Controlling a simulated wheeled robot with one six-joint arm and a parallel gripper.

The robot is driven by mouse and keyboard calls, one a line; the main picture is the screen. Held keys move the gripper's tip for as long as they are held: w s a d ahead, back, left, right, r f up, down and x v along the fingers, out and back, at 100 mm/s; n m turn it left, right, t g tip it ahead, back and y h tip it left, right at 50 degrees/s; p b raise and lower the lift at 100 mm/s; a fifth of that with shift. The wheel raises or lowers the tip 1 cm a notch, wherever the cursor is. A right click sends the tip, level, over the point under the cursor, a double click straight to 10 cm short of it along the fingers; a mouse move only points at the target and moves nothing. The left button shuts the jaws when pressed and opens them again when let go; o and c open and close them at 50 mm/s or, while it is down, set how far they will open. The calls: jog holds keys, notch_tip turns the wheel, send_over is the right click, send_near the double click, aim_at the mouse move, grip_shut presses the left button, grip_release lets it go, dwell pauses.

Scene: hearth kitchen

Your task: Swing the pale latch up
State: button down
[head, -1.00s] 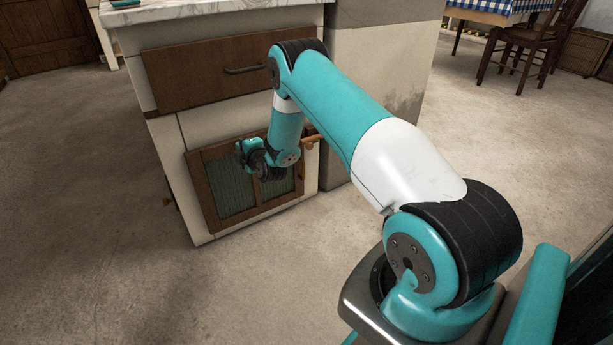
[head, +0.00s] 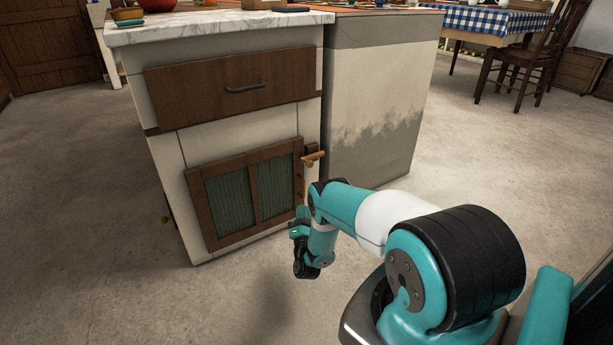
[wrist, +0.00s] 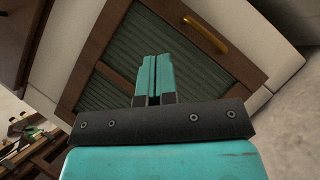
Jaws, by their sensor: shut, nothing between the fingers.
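The pale latch (head: 314,157) is a short tan wooden bar beside the top right corner of the slatted cabinet door (head: 201,207). It lies close to level, its right end slightly higher, below a small dark block. My gripper (head: 297,231) is low in front of the door's lower right side, below the latch and apart from it; my arm partly hides it. In the wrist view its two teal fingers (wrist: 153,80) are together and empty, facing the green door panel. The latch does not show clearly in the wrist view.
A brass-coloured pull (wrist: 205,35) is on the door's stile in the wrist view. A drawer with a dark handle (head: 245,87) is above the door, under the marble top (head: 215,24). A grey-white cabinet side (head: 375,100) stands right of the latch. Floor in front is clear.

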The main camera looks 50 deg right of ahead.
jog(key=shift+w+d+b, duration=0.1)
jog(key=shift+b, duration=0.2)
jog(key=b, duration=1.4)
send_near(314, 158)
jog(key=shift+w+r, duration=0.9)
jog(key=shift+w, duration=1.05)
jog(key=shift+a, duration=0.5)
jog(key=shift+r+p, duration=0.3)
jog(key=shift+p, duration=0.25)
